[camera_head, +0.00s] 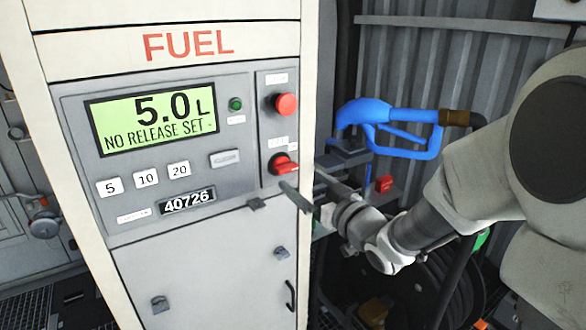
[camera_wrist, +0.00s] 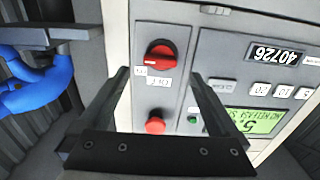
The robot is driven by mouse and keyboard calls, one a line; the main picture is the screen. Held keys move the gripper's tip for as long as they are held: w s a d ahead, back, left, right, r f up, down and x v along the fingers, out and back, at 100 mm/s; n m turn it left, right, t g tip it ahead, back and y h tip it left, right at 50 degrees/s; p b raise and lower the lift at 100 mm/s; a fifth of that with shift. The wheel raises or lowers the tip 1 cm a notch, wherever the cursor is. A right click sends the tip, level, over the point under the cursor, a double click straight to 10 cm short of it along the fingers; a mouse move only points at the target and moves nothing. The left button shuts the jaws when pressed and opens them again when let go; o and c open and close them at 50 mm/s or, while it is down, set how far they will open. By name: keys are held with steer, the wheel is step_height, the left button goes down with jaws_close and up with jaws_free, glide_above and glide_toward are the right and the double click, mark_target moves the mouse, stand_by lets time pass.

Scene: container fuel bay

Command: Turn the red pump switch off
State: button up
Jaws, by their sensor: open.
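The red pump switch (camera_head: 283,164) is a rotary knob on the right strip of the fuel pump's grey panel. In the wrist view the knob (camera_wrist: 161,54) shows ahead, between and beyond my fingertips, with small labels beside it that I cannot read for certain. My gripper (camera_head: 305,184) is open and empty, just below and right of the knob in the head view. In the wrist view its two dark fingers (camera_wrist: 158,76) reach toward the panel on either side of the knob strip. I see no contact with the knob.
A round red button (camera_head: 286,104) sits above the switch. The display (camera_head: 152,118) reads 5.0 L, "NO RELEASE SET", with a green light (camera_head: 235,104) beside it. A blue fuel nozzle (camera_head: 385,122) hangs to the right of the pump, near my arm.

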mark_target(289, 171)
steer(key=x, duration=0.6)
steer(key=shift+a, duration=0.1)
steer(key=c, duration=1.4)
steer(key=shift+o, duration=0.2)
